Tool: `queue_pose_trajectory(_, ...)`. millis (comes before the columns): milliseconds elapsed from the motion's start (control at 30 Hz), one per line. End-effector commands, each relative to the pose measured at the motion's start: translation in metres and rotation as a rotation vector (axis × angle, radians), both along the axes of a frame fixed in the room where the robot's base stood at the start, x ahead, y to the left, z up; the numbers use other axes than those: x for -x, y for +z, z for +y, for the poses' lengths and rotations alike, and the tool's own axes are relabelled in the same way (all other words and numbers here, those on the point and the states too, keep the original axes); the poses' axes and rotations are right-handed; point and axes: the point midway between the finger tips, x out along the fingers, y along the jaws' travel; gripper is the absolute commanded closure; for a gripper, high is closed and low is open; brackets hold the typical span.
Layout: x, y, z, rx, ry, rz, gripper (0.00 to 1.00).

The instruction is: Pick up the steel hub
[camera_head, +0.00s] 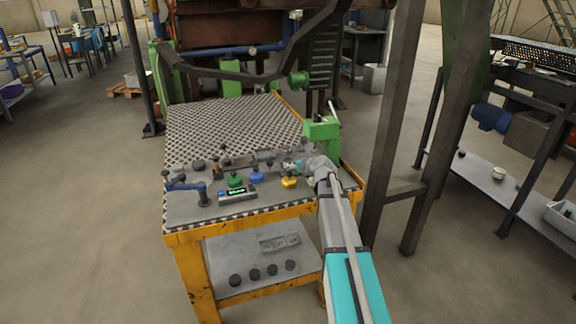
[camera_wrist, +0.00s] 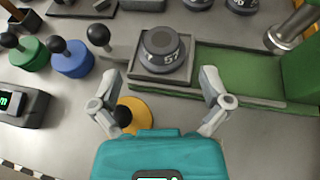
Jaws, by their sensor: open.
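A dark grey stepped round part with a "57" marking, which looks like the steel hub (camera_wrist: 162,50), sits upright on a grey square seat (camera_wrist: 140,76) in the wrist view. My gripper (camera_wrist: 160,78) is open and empty. Its two fingers are spread to the left and right on the near side of the hub, and I see no contact. In the head view my gripper (camera_head: 308,165) is low over the right front part of the table, and I cannot clearly make out the hub there.
A green channel (camera_wrist: 237,73) adjoins the seat on the right. Yellow (camera_wrist: 137,113), blue (camera_wrist: 74,60) and green (camera_wrist: 31,54) knobbed pieces stand close by. A display box (camera_head: 237,193) is near the front edge of the yellow-framed table (camera_head: 262,219). A green block (camera_head: 321,128) stands behind.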

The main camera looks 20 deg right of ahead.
Motion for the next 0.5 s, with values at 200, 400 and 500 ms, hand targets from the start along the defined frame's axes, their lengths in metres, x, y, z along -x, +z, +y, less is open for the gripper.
queue_pose_trajectory(200, -0.003, -0.002, 0.000, 0.000, 0.000, 0.000, 0.03)
queue_pose_trajectory(400, -0.021, -0.011, 0.002, 0.001, 0.001, 0.000, 0.03)
queue_pose_trajectory(500, -0.032, -0.016, 0.003, 0.002, 0.001, 0.000, 0.03)
